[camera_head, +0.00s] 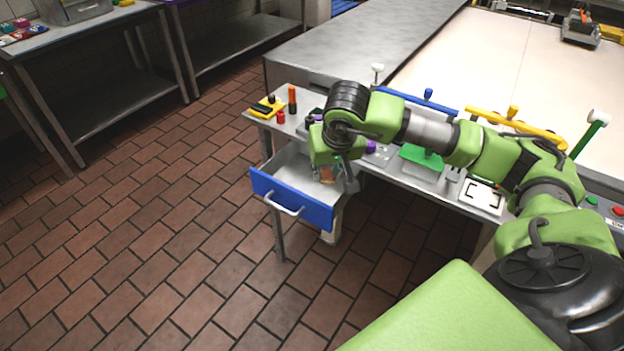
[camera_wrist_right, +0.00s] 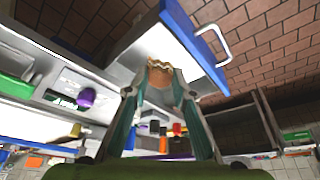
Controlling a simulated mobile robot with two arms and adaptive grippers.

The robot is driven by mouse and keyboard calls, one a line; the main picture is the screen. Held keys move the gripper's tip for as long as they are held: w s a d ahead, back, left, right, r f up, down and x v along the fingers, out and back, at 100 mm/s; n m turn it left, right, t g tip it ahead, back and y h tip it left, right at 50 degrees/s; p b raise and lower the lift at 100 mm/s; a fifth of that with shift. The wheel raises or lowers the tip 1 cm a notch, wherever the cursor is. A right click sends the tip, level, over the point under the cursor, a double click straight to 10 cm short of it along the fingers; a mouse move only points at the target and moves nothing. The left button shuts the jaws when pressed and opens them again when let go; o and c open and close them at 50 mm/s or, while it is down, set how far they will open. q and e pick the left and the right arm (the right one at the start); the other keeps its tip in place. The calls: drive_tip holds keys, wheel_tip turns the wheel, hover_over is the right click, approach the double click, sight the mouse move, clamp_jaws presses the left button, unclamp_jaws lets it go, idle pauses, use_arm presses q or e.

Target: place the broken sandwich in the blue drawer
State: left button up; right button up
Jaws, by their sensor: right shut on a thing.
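The blue drawer (camera_head: 291,199) is pulled open under the worktable, with a blue front, a grey handle and a pale inside. My right gripper (camera_head: 330,182) points down at the drawer's right part. It is shut on the broken sandwich (camera_head: 327,174), a small brown piece with a jagged edge. In the right wrist view the sandwich (camera_wrist_right: 159,74) sits between the two fingertips, with the drawer's blue front (camera_wrist_right: 196,42) beyond it. I cannot tell whether the sandwich touches the drawer bottom. My left gripper is not in view.
Blue and yellow bars lie behind. The tiled floor before the drawer is clear.

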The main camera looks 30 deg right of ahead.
drive_tip(key=p, duration=0.2)
approach(312, 181)
drive_tip(key=shift+w+d+f, duration=0.35)
drive_tip(key=shift+w+f, duration=0.4)
drive_tip(key=shift+f, duration=0.1)
drive_tip(key=shift+w+f, duration=0.1)
drive_tip(key=shift+f, duration=0.05)
wheel_tip(312, 181, down, 3)
drive_tip(key=shift+w+d+f+p, duration=0.1)
drive_tip(key=shift+w+p, duration=0.1)
drive_tip(key=shift+p, duration=0.3)
drive_tip(key=shift+f, duration=0.2)
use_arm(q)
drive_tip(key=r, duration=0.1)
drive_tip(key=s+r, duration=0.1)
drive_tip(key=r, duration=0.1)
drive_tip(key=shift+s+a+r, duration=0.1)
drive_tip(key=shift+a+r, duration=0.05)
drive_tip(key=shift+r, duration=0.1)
